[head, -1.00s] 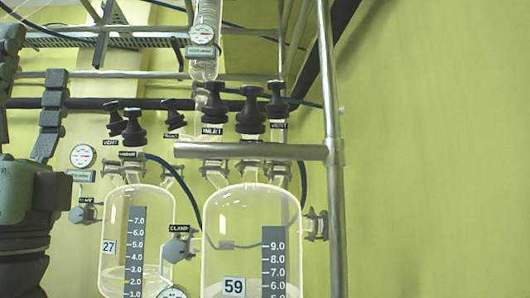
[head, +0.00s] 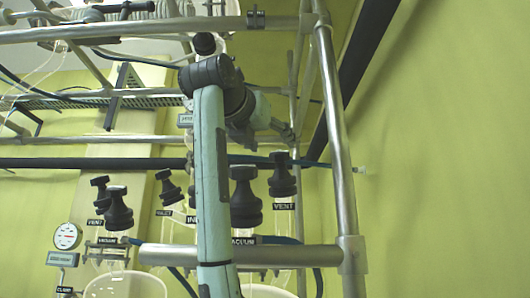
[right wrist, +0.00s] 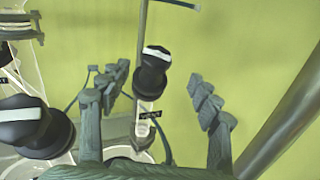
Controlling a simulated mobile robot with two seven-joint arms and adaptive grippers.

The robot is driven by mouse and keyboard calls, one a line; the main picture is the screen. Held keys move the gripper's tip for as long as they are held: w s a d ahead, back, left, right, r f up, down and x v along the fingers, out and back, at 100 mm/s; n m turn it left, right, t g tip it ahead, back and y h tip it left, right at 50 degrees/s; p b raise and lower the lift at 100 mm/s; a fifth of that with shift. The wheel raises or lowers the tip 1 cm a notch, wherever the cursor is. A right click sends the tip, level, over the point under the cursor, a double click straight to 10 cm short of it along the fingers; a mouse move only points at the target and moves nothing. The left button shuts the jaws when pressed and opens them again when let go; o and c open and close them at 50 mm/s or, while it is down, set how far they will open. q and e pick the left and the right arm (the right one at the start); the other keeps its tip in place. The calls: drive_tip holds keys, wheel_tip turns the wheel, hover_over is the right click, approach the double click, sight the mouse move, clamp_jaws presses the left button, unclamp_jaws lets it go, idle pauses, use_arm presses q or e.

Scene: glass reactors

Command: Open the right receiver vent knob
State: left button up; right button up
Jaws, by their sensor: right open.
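The black right receiver vent knob (head: 282,175) stands at the top right of the glassware in the head view, above a VENT label (head: 284,206). In the right wrist view the vent knob (right wrist: 152,74) has a white mark on its top and appears between my finger lines. My right gripper (head: 284,130) is above the knob in the head view, partly hidden by its own arm. In the right wrist view the right gripper (right wrist: 158,88) is open and empty, its fingers apart on both sides of the knob, with no contact visible. My left gripper is not in view.
The black vacuum knob (head: 244,197) stands left of the vent knob and shows large in the wrist view (right wrist: 30,125). A metal post (head: 335,150) rises at the right, and a horizontal bar (head: 285,256) crosses below. The green wall is bare at right.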

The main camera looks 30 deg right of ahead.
sight(277, 153)
drive_tip(key=shift+w+d, duration=0.25)
drive_tip(key=shift+w, duration=0.15)
drive_tip(key=shift+w+d, duration=0.25)
drive_tip(key=p+x, duration=0.1)
drive_tip(key=x, duration=0.5)
drive_tip(key=shift+w+d+f, duration=0.15)
drive_tip(key=shift+w+d, duration=0.15)
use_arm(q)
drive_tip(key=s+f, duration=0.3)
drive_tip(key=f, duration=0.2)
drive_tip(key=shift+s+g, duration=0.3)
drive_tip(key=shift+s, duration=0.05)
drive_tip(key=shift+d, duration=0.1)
use_arm(e)
drive_tip(key=shift+c, duration=0.2)
drive_tip(key=c, duration=1.1)
drive_tip(key=shift+y, duration=0.3)
drive_tip(key=shift+n, duration=0.3)
